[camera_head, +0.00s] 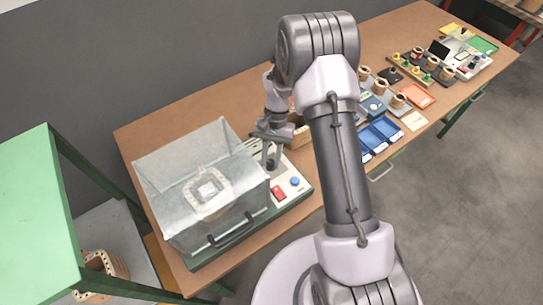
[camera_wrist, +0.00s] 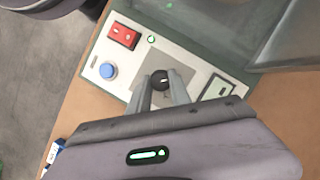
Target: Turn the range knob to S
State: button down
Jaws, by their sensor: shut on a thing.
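The range knob (camera_wrist: 160,79) is a small black round knob with a pale pointer mark, set in a grey plate on the tester's white panel (camera_wrist: 98,66). In the wrist view my gripper (camera_wrist: 161,84) has its two fingers on either side of the knob, closed on it. The letters around the knob cannot be read, so its setting is unclear. In the head view my gripper (camera_head: 271,162) reaches down to the panel beside the clear box, and the knob is hidden there.
A clear lidded box (camera_head: 203,190) with a coil inside stands left of the panel. A red switch (camera_wrist: 124,35) and a blue button (camera_wrist: 108,70) sit near the knob. Blue trays (camera_head: 380,133) and several coils lie farther right. A green-topped stand (camera_head: 35,215) is at left.

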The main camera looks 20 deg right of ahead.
jog(key=shift+n, duration=0.4)
jog(key=c, duration=1.2)
grip_release()
jog(key=shift+r, duration=0.1)
jog(key=p+v, duration=0.4)
jog(key=v, duration=1.3)
jog(key=shift+a+r+p, duration=0.1)
jog(key=shift+a+p, duration=0.05)
jog(key=shift+p, duration=0.25)
